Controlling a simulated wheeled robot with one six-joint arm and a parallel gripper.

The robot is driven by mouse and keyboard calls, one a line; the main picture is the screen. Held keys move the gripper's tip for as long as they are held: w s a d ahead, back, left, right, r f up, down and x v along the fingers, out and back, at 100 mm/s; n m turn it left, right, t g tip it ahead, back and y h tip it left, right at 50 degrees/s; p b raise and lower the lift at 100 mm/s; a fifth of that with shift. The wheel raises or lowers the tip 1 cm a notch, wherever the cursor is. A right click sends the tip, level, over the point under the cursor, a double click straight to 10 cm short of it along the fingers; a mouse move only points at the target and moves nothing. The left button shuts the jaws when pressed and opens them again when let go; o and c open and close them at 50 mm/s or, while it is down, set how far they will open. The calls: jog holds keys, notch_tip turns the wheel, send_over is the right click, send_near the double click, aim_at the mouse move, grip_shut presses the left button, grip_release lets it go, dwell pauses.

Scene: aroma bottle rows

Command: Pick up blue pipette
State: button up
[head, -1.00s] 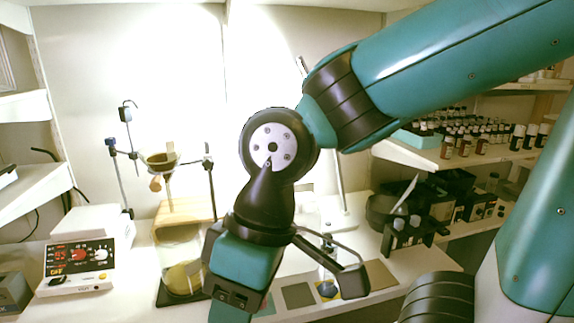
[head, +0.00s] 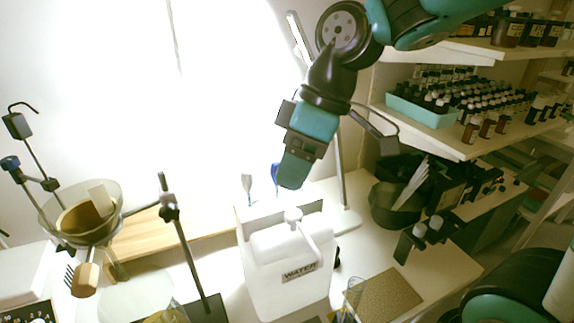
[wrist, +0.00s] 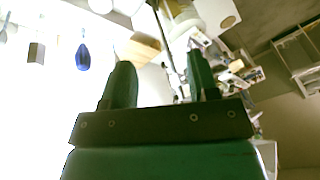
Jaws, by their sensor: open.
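The blue pipette (head: 275,172) shows in the head view as a small blue bulb behind the white water container, partly hidden by my gripper. In the wrist view the blue pipette (wrist: 83,55) is a dark blue teardrop bulb at upper left, left of both fingers and apart from them. My gripper (head: 295,170) is above the container, pointing down in the head view, its tip overlapping the blue bulb's right side. In the wrist view my gripper (wrist: 162,78) has its two fingers apart, with nothing held between them.
A pale pipette (head: 247,185) stands left of the blue one. The white container (head: 285,262) labelled WATER is below. A metal stand (head: 182,245) and a glass funnel (head: 85,215) are at left. A bottle shelf (head: 440,140) and dark boxes (head: 465,190) are at right.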

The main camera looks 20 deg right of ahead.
jog(key=w+d+r+n+p, duration=0.45)
jog(key=w+d, duration=0.35)
jog(key=w, duration=0.4)
jog(key=p, duration=0.2)
send_near(274, 173)
jog(key=d+x, duration=0.1)
jog(key=x, duration=0.4)
jog(key=shift+t, duration=0.3)
jog(key=shift+w+p+x, duration=0.15)
jog(key=shift+p+x, duration=0.45)
jog(key=shift+x, duration=0.9)
jog(key=shift+w+p+x, duration=0.15)
jog(key=shift+p+x, duration=0.45)
jog(key=shift+x, duration=0.95)
jog(key=shift+a+r, duration=0.1)
jog(key=shift+r, duration=0.05)
jog(key=c, duration=0.7)
